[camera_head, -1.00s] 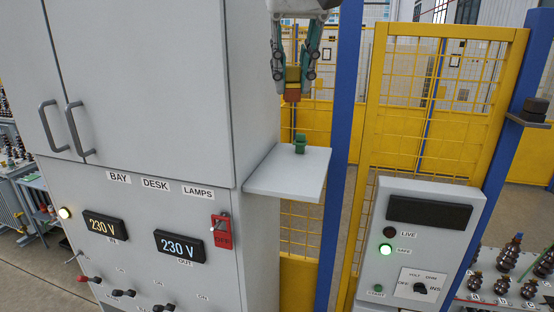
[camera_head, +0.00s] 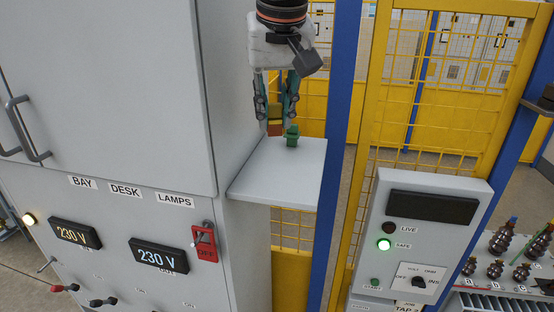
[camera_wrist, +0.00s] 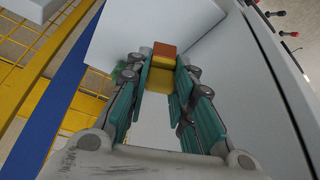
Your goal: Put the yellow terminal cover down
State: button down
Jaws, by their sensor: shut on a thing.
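The cover hangs low by the rear left part of a grey shelf (camera_head: 275,178), left of a green piece (camera_head: 292,139) that stands on the shelf. I cannot tell whether the cover touches the shelf. The green piece is mostly hidden there behind the left finger.
A tall grey cabinet (camera_head: 110,80) stands close on the shelf's left. A blue post (camera_head: 340,120) and yellow mesh fence (camera_head: 440,100) stand to the right. A grey control box (camera_head: 425,240) is at the lower right. The shelf's front part is clear.

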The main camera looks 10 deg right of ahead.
notch_tip(320, 180, down, 10)
jog(key=shift+d+f+p, duration=0.1)
jog(key=shift+p, duration=0.45)
jog(key=shift+s, duration=0.15)
jog(key=c, duration=1.4)
grip_release()
jog(key=b+v, duration=0.1)
jog(key=v, duration=1.1)
